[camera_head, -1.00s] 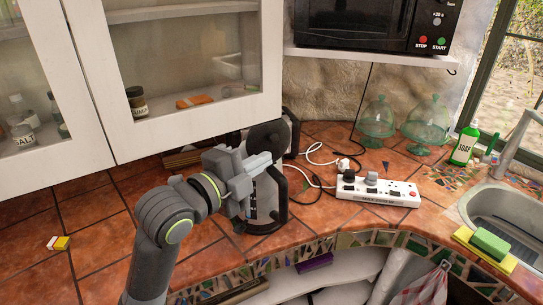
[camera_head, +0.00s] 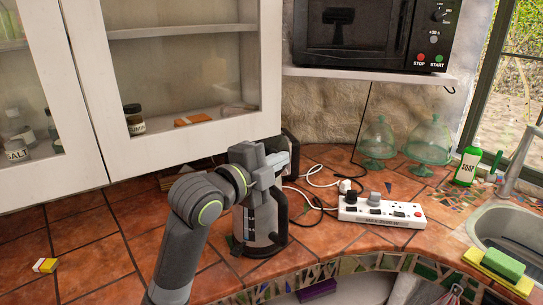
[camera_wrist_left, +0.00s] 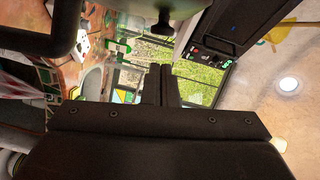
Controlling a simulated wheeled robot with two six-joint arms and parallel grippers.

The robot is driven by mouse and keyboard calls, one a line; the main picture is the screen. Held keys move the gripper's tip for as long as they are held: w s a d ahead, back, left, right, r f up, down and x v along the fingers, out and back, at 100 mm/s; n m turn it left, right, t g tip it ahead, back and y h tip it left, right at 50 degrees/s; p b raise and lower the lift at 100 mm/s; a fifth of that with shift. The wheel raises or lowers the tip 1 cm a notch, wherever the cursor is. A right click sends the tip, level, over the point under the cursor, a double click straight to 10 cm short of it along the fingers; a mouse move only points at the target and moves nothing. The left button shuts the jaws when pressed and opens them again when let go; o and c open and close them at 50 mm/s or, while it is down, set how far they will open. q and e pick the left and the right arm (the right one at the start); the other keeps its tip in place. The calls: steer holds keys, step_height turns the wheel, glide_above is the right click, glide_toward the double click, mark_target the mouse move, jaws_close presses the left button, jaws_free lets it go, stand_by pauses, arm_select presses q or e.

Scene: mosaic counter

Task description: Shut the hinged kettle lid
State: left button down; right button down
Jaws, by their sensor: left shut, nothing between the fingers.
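The kettle (camera_head: 258,228) stands on the tiled counter, a grey body with a dark base and a black handle (camera_head: 281,215) on its right. My left gripper (camera_head: 279,159) is at the top of the kettle, over its upper rim. It is shut and holds nothing. In the left wrist view its closed fingers (camera_wrist_left: 161,86) point forward with nothing between them. The gripper and wrist cover the kettle's top in the head view, so the lid is hidden and its angle cannot be told. My right gripper is out of view.
A white power strip (camera_head: 381,211) with plugs and cables lies right of the kettle. Two glass domes (camera_head: 378,138) stand behind it. The wall cabinet (camera_head: 190,136) hangs close above the arm. The sink (camera_head: 505,232) is at the right. Tiles left of the arm are mostly clear.

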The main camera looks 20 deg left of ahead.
arm_select(q)
steer(key=shift+w+a+f, duration=0.2)
steer(key=shift+w+a, duration=0.4)
steer(key=shift+a, duration=0.35)
steer(key=shift+a+p, duration=0.1)
steer(key=shift+p, duration=0.25)
